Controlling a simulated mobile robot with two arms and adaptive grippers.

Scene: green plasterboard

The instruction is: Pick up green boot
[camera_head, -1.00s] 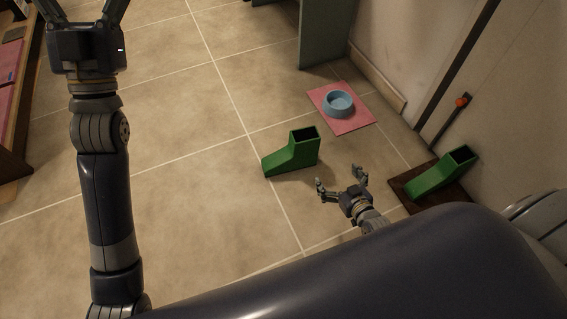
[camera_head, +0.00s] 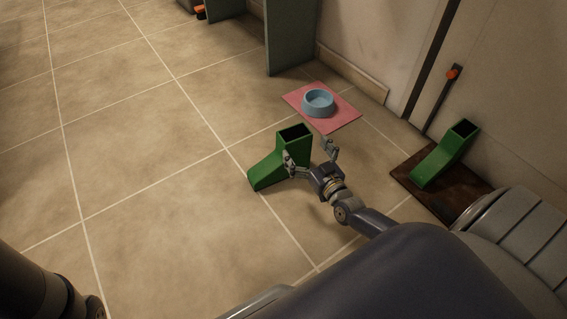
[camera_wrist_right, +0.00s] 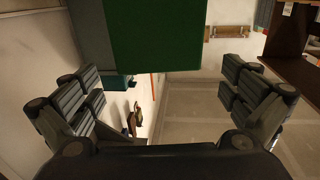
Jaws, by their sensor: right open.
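A green boot (camera_head: 268,170) stands upright on the tiled floor near the middle of the head view. My right gripper (camera_head: 309,155) is open, just right of its shaft. One finger overlaps the boot's near side in the picture; the other is right of the shaft. I cannot tell whether they touch. In the right wrist view, a green boot (camera_wrist_right: 155,35) fills the upper middle, ahead of and between the spread fingers of the right gripper (camera_wrist_right: 165,85). My left gripper is out of view.
A blue bowl (camera_head: 318,108) sits on a pink mat (camera_head: 343,119) behind the boot. A grey-green panel (camera_head: 290,35) stands at the back. A wall (camera_head: 375,40) closes the right side. The tiled floor (camera_head: 140,170) left of the boot is clear.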

